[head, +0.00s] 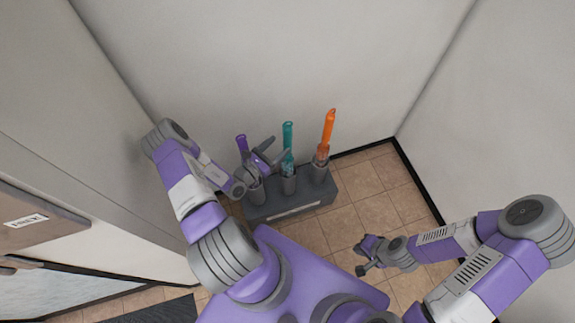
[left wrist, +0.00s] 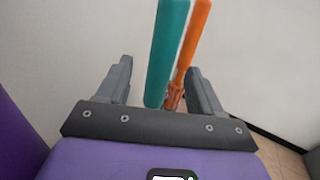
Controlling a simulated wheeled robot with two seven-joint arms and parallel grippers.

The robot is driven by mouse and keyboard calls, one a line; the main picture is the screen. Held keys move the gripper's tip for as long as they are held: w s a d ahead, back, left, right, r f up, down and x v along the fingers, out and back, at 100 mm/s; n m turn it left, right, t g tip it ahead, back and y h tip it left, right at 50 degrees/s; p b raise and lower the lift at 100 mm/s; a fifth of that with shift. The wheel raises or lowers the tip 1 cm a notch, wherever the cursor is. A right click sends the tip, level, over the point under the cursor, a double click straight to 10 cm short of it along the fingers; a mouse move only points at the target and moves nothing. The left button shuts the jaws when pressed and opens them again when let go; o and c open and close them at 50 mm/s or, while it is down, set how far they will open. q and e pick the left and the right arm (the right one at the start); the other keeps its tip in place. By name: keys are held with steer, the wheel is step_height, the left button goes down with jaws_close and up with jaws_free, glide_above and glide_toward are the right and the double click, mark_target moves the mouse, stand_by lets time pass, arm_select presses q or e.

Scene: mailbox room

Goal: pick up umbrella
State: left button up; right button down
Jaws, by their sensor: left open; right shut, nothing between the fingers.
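Three umbrellas stand upright in a grey holder (head: 290,209) against the wall: a purple one (head: 241,142), a teal one (head: 288,133) and an orange one (head: 328,130). My left gripper (head: 275,149) is open beside the teal umbrella, above the holder. In the left wrist view, the teal handle (left wrist: 167,50) shows between the open fingers (left wrist: 159,68), with the orange handle (left wrist: 193,42) behind it to the right. I cannot tell whether the fingers touch the teal handle. My right gripper (head: 362,258) is shut and empty, low at the right, away from the umbrellas.
Pale walls close in behind and on both sides of the holder. The tiled floor (head: 385,208) is clear to the right of the holder. A dark mat (head: 155,312) and a wooden panel with a label (head: 26,221) lie at the left.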

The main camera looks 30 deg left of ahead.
mark_target(284, 142)
arm_select(q)
steer(key=b+x, duration=0.1)
steer(key=x, duration=0.4)
steer(key=shift+w+d+r, duration=0.1)
steer(key=shift+w+d, duration=0.1)
steer(key=shift+c, duration=0.2)
jaws_close()
